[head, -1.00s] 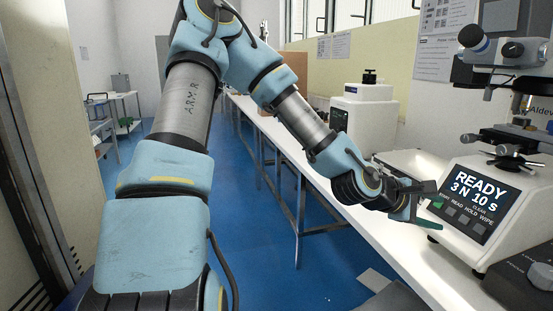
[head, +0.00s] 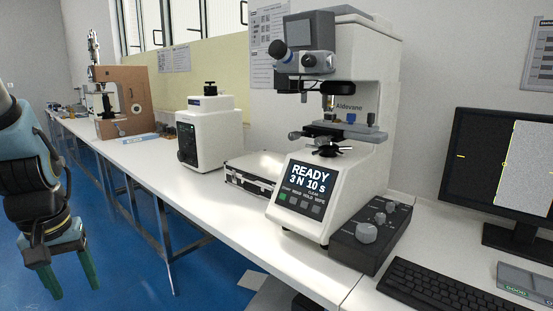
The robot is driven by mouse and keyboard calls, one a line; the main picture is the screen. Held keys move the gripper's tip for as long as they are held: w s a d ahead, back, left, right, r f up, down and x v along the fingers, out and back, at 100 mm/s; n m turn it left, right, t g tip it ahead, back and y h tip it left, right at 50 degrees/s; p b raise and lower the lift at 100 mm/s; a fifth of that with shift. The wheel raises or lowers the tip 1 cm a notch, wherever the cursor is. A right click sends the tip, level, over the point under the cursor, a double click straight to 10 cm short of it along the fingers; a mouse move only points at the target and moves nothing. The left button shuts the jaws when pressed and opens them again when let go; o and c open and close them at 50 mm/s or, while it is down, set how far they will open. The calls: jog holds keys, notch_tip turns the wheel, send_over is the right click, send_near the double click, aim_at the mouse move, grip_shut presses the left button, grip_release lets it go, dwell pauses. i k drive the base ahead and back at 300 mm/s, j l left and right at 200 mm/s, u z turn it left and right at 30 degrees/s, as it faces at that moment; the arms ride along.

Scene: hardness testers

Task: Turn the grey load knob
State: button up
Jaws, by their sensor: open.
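The hardness tester (head: 345,180) stands on the white bench, and its screen (head: 307,182) reads "READY 3 N 10 s". A dark control box (head: 372,250) sits at its right side. A large grey knob (head: 366,233) is on the near end of the box, with smaller grey knobs (head: 380,217) behind it. Their labels are too small to read. My gripper (head: 74,292) hangs at the lower left, over the blue floor, with its two green fingers apart and empty. It is far from the knobs and touches nothing.
A keyboard (head: 430,290) and a monitor (head: 505,180) stand right of the box. A black-edged case (head: 250,172) lies left of the tester, with a second white machine (head: 208,135) beyond it. The blue floor in front of the bench is open.

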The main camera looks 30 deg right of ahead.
aim_at(379, 217)
jog(key=z, duration=2.45)
